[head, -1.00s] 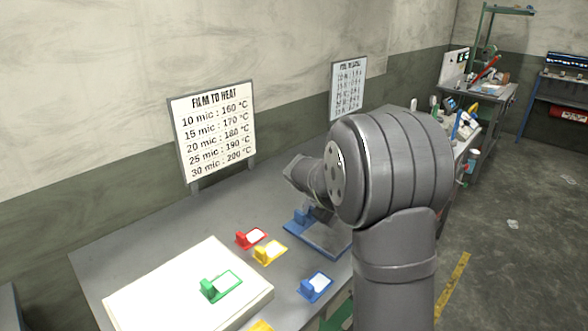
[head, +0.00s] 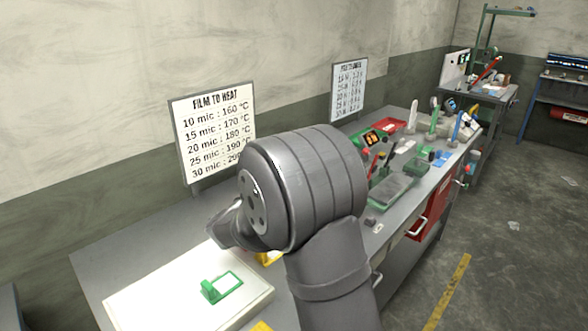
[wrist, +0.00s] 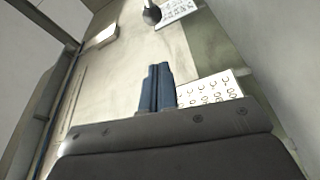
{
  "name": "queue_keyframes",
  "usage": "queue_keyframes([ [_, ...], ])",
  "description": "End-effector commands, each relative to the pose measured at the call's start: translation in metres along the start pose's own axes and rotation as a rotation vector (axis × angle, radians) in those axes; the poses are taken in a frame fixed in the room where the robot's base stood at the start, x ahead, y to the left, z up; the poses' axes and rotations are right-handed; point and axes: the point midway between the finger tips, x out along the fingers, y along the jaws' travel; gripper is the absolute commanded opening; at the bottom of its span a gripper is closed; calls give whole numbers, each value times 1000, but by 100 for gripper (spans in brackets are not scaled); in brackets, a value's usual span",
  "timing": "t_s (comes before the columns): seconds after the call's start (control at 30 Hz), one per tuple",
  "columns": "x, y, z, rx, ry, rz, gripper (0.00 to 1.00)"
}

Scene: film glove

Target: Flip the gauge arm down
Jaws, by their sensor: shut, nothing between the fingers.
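A green gauge (head: 222,287) lies on a white block at the front of the bench, with a small raised green part at its left end and a pale framed plate to the right. I cannot make out clearly which part is its arm. A bit of a yellow gauge (head: 268,258) shows beside my arm, which hides the spots around it. In the wrist view, the two blue-grey fingers of my gripper (wrist: 158,88) are together and empty. In the head view the fingers cannot be made out; my wrist is behind and above the white block.
The white block (head: 140,305) fills the bench's front left. A temperature sign (head: 213,125) stands at the wall behind. Further right are a green device with a grey plate (head: 392,188), coloured tools and a red drawer front (head: 432,212). Another yellow piece (head: 261,326) shows at the bottom edge.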

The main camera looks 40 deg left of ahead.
Motion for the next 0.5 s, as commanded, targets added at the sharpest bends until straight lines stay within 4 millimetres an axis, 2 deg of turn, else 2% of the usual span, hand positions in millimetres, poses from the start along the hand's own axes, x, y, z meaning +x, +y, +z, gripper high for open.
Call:
queue_keyframes([
  [0.13, -8, 0, -13, 21, 53, 14, 0],
  [0.5, -7, 0, -14, 25, 57, 16, 0],
])
